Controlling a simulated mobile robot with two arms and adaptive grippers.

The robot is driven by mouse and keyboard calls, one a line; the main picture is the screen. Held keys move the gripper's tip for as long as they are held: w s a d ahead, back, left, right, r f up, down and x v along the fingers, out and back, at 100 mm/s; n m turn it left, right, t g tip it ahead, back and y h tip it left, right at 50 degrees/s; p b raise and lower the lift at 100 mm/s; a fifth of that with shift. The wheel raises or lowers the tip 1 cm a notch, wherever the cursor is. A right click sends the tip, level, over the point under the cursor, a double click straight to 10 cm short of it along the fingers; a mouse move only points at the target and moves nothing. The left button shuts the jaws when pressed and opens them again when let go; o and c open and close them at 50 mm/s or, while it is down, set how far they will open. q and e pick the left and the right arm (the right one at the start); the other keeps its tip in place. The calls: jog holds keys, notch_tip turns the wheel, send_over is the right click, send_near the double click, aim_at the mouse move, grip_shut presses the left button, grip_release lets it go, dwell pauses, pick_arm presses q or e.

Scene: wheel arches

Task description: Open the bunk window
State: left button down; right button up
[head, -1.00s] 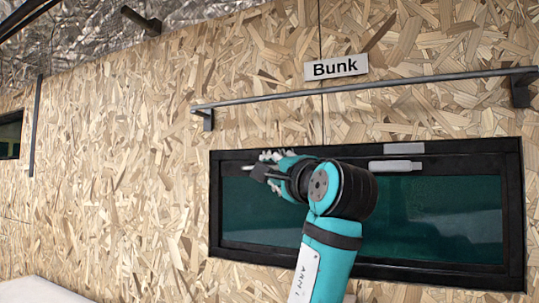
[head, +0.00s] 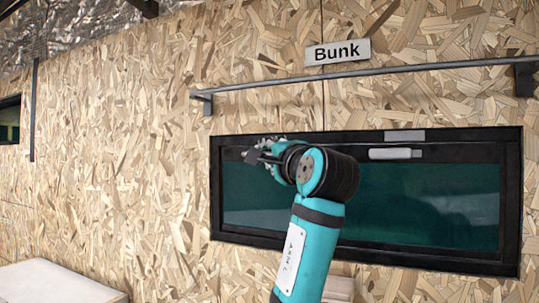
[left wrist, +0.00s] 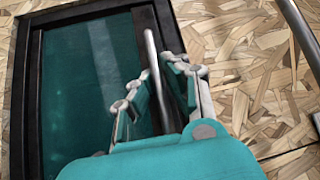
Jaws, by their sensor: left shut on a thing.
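The bunk window (head: 400,205) is a wide dark-green pane in a black frame, under a white "Bunk" sign (head: 338,52). It looks closed in its frame. My left gripper (head: 257,156) is at the upper left of the window. In the left wrist view, the fingers (left wrist: 158,95) are either side of a thin grey bar (left wrist: 151,58) along the window's top edge and are shut on it. The fingers partly hide the bar. A pale latch-like piece (head: 392,154) sits on the upper frame to the right. My right gripper is out of view.
A dark rail (head: 370,72) on brackets runs along the chipboard wall above the window; it also shows at the wrist view's upper right (left wrist: 300,32). A white surface (head: 55,282) lies at the lower left. Another small window (head: 9,120) is at the far left.

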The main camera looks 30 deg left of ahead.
pick_arm(q)
jog(key=shift+f, duration=0.1)
jog(key=s+f+n+y+b, duration=0.4)
jog(key=s+b, duration=0.4)
jog(key=b, duration=0.5)
jog(key=shift+d+n+t, duration=0.25)
jog(key=shift+n+t, duration=0.05)
jog(key=shift+n, duration=0.4)
jog(key=shift+w+f, duration=0.1)
jog(key=c, duration=1.4)
grip_release()
jog(key=shift+w, duration=0.1)
